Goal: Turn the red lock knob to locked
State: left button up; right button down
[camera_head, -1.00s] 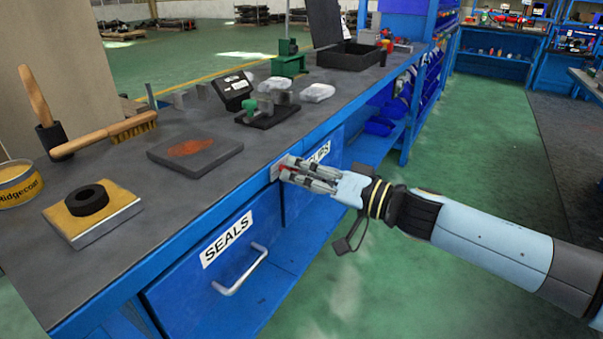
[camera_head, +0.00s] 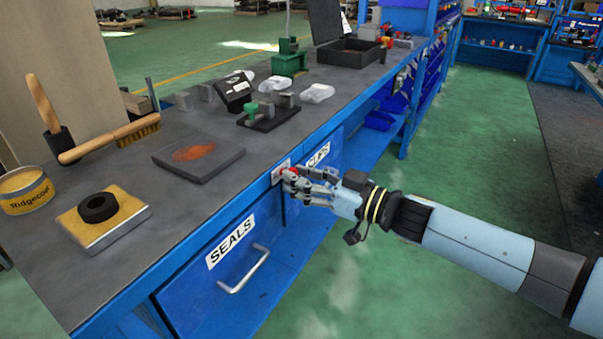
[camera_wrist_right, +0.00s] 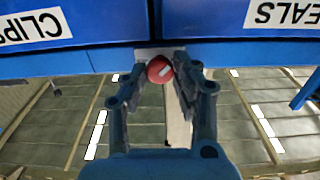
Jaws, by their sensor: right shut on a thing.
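The red lock knob (camera_head: 287,172) sits on a light plate (camera_head: 277,172) on the bench's front edge, between the SEALS and CLIPS drawers. In the right wrist view the round knob (camera_wrist_right: 159,69) shows between the fingertips, with a pale mark slanting across its face. My right gripper (camera_head: 292,180) is at the knob, shut on it, with one finger on each side; it also shows in the right wrist view (camera_wrist_right: 160,75). The fingers hide part of the knob in the head view. My left gripper is not in view.
The SEALS drawer (camera_head: 200,287) with its metal handle (camera_head: 245,272) is below left of the knob. The CLIPS drawer (camera_head: 322,172) is right of it. A dark slab (camera_head: 199,160) lies on the bench above. The green floor in front is clear.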

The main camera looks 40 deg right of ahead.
jog(key=shift+f+n+b, duration=0.15)
jog(key=shift+n+b, duration=1.9)
jog(key=shift+n, duration=4.7)
jog(key=shift+f+n+b, duration=0.1)
jog(key=shift+n+b, duration=1.9)
jog(key=shift+n, duration=4.75)
jog(key=c, duration=1)
grip_release()
jog(key=shift+r, duration=0.1)
jog(key=shift+v, duration=6.05)
